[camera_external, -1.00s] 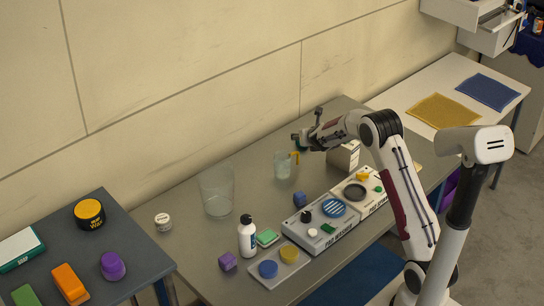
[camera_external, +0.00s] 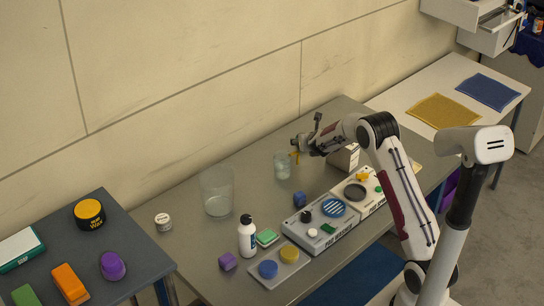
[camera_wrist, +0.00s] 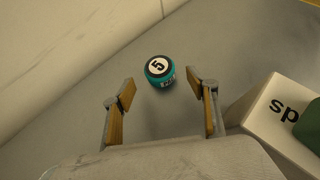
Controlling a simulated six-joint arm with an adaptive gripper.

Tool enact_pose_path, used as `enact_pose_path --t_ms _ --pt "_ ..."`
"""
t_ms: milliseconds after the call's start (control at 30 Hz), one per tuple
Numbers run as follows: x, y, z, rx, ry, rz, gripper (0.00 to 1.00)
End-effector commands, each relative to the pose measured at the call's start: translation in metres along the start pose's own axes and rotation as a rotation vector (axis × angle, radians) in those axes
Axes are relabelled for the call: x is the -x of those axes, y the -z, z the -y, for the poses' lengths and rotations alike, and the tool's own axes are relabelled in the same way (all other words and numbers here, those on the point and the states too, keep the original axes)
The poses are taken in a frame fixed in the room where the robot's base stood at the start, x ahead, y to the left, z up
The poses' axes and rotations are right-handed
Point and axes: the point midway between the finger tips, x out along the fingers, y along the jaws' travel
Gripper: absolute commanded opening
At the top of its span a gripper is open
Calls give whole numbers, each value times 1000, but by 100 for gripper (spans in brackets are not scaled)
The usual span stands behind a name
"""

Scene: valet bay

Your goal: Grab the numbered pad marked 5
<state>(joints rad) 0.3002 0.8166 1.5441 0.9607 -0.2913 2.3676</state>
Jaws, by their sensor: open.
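The pad marked 5 (camera_wrist: 160,70) is a round teal piece with a black top and a white disc bearing the 5. It sits on a grey surface in the wrist view, just beyond the fingertips and roughly centred between them. My gripper (camera_wrist: 161,90) is open and empty, with a yellowish finger on each side. In the external view my gripper (camera_external: 297,153) hangs over the grey table near a clear glass. I cannot make out the pad in the external view; the arm may hide it.
A white box (camera_wrist: 265,112) with a green item stands right of my gripper; a white box (camera_external: 345,157) shows beside my arm. The clear glass (camera_external: 283,166), a larger clear container (camera_external: 216,193) and the pad washer unit (camera_external: 320,234) stand on the table (camera_external: 160,258).

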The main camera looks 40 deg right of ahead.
Motion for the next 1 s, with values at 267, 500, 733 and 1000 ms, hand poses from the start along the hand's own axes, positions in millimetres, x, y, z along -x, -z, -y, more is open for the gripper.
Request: enact_pose_path --t_ms 267,500,733,1000 --pt "-27 1 1 0 0 -1 58" --pt "-42 0 1 -1 1 0 58" --pt "-44 0 1 0 0 0 58" --pt "-44 0 1 0 0 0 58"
